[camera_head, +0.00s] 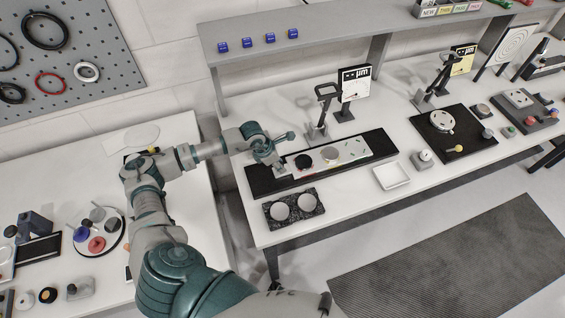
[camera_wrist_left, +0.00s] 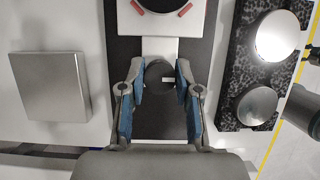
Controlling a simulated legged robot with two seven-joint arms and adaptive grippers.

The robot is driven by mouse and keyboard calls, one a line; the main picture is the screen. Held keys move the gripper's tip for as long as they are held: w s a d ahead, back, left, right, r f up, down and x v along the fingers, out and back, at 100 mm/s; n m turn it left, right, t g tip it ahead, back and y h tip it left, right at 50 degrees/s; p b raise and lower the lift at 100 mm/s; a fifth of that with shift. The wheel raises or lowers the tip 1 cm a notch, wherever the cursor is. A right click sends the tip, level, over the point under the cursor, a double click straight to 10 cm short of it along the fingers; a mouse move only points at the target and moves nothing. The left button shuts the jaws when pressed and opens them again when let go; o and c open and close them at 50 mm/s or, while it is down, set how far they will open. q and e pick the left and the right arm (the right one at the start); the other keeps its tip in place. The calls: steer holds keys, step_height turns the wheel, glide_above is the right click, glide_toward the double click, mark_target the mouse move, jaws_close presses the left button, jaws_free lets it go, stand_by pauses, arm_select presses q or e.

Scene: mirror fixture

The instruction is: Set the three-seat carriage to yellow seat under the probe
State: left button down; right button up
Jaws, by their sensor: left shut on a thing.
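The three-seat carriage (camera_head: 347,158) is a pale plate on a long black track (camera_head: 262,184) on the bench. A dark round seat (camera_head: 303,162) with red marks is at its left end, and a pale beige seat (camera_head: 330,154) is near its middle. I cannot clearly make out a yellow seat. The black probe stand (camera_head: 322,112) rises behind the carriage. My left gripper (camera_head: 274,160) is at the carriage's left end. In the left wrist view the gripper (camera_wrist_left: 160,73) is shut on the dark handle knob (camera_wrist_left: 158,80), joined to the carriage (camera_wrist_left: 175,46). The right gripper is out of view.
A speckled plate (camera_head: 312,190) with two silver discs lies in front of the track. A white tray (camera_head: 391,177) and a small knobbed box (camera_head: 422,161) stand to the right. A gauge panel (camera_head: 354,83) stands behind. A shelf (camera_head: 340,25) overhangs the bench's back.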

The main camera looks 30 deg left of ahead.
arm_select(q)
steer(key=c, duration=0.8)
jaws_free()
steer(key=shift+a+f, duration=0.1)
steer(key=shift+a, duration=0.25)
steer(key=shift+w+d, duration=0.1)
steer(key=shift+d, duration=0.2)
steer(key=shift+d+r, duration=0.1)
steer(key=shift+r, duration=0.2)
steer(key=shift+v, duration=5.65)
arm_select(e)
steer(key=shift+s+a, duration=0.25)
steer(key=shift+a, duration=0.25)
arm_select(q)
steer(key=shift+a, duration=0.3)
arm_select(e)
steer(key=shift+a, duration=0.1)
